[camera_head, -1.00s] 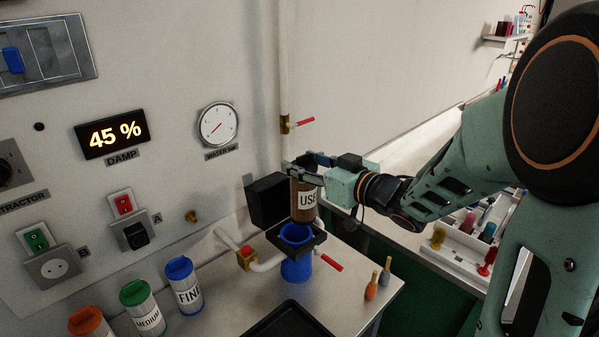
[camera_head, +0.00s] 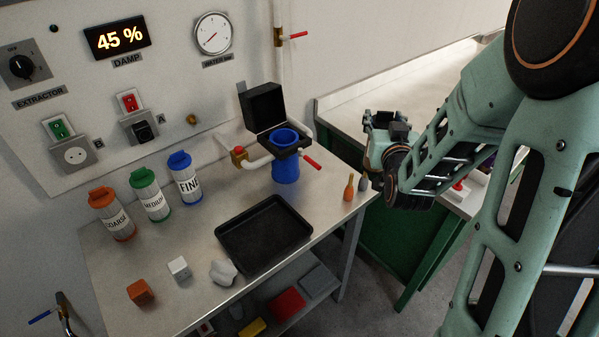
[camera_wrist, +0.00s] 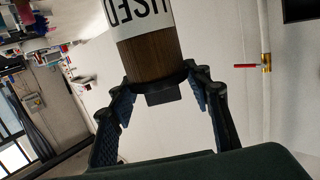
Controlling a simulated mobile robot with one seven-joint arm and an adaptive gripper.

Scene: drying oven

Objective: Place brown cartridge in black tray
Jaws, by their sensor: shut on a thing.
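The brown cartridge (camera_wrist: 151,58) carries a white label reading "USED" and fills the upper middle of the wrist view. My gripper (camera_head: 384,120) is shut on it, with a blue-black finger on each side. In the head view my gripper is raised to the right of the table, and the cartridge is hidden or cannot be made out there. The black tray (camera_head: 228,233) lies flat and empty on the metal table, to the lower left of my gripper and well apart from it.
A blue cup (camera_head: 286,172) with an open black lid (camera_head: 264,106) stands behind the tray. Orange, green and blue-capped canisters (camera_head: 184,180) stand at left. White and orange blocks (camera_head: 141,292) and a pale lump (camera_head: 223,272) lie near the tray. Small bottles (camera_head: 349,188) stand at the right edge.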

